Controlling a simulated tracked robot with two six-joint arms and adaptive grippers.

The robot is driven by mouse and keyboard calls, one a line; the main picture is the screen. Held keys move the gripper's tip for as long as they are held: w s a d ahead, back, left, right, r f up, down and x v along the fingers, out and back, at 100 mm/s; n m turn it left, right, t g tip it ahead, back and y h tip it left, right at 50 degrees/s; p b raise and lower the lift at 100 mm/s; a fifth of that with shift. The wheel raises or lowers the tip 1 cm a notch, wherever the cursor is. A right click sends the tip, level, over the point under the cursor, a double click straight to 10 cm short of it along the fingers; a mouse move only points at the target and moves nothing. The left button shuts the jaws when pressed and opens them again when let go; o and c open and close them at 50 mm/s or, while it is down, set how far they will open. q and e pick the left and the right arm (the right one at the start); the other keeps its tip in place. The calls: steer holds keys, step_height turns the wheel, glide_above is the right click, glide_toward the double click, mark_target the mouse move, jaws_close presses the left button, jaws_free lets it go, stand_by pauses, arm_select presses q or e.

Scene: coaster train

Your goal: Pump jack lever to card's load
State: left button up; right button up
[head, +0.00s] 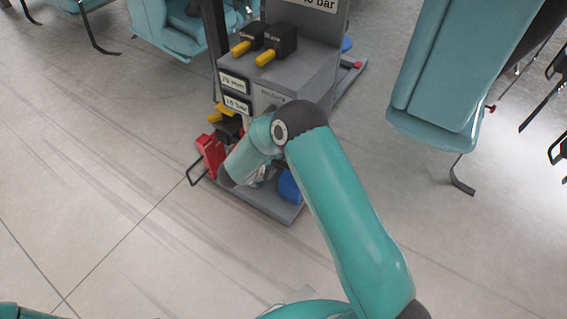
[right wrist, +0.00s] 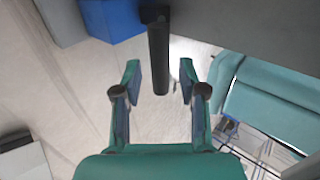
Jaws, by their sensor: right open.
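A black lever (right wrist: 158,58) hangs from a dark mount in the right wrist view. My right gripper (right wrist: 159,78) is open, with one finger on each side of the lever's free end. I see gaps on both sides, and contact is not visible. In the head view my right arm reaches to the low front of a grey stand (head: 310,72), and its forearm and wrist hide the lever and most of the gripper. Two small label cards (head: 236,92) are on the stand's front; their text is too small to read surely. My left gripper is not in view.
Two black boxes with yellow handles (head: 266,57) sit on the stand. A red part (head: 211,152) with a black wire loop is at its lower left, a blue part (head: 289,186) on its base. Teal chairs (head: 437,75) stand right and behind. The floor at left is clear.

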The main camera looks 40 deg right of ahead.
steer(key=b+x, duration=0.1)
steer(key=x, duration=0.6)
jaws_close()
